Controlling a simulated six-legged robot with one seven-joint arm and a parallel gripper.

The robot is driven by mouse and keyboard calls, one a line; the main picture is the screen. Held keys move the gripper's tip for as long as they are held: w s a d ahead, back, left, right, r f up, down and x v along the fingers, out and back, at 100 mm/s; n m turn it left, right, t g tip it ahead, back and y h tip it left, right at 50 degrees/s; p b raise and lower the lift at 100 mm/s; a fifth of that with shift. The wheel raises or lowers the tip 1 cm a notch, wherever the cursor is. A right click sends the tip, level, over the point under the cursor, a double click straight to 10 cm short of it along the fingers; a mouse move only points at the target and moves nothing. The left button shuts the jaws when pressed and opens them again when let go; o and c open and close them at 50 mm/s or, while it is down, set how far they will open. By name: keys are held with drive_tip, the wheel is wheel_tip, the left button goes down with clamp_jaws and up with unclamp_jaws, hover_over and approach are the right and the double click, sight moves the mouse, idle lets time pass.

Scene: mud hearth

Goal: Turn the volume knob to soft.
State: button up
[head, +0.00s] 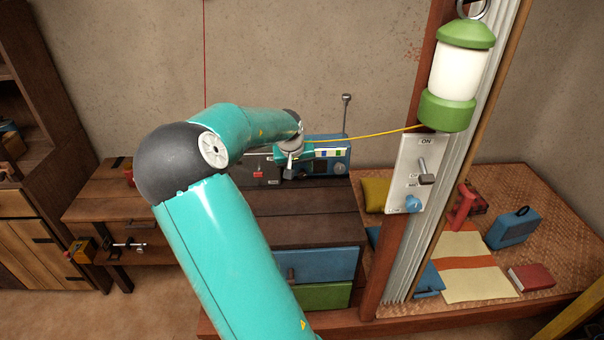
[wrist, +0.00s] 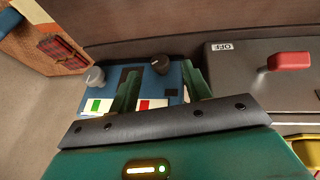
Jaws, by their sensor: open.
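A blue radio (head: 342,158) stands on the dark wooden cabinet in the head view, partly hidden by my arm. In the wrist view the radio (wrist: 172,84) shows a black knob (wrist: 160,64) and a grey knob (wrist: 94,77). I see no label telling which is the volume knob. My gripper (wrist: 160,76) is open, and its two green fingers point at the radio with the black knob between their tips. I cannot tell whether they touch it. In the head view my gripper (head: 284,156) is small and partly hidden at the radio's left end.
A dark box with a red switch (wrist: 289,61) and an OFF label stands beside the radio. A post carries a switch plate (head: 408,160) with a lever and a blue knob (head: 413,204). A green-white lantern (head: 462,70) hangs above; a yellow cord (head: 385,133) runs towards it.

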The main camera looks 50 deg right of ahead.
sight(302, 176)
drive_tip(key=x, duration=0.4)
drive_tip(key=shift+d+f, duration=0.1)
drive_tip(key=c, duration=1)
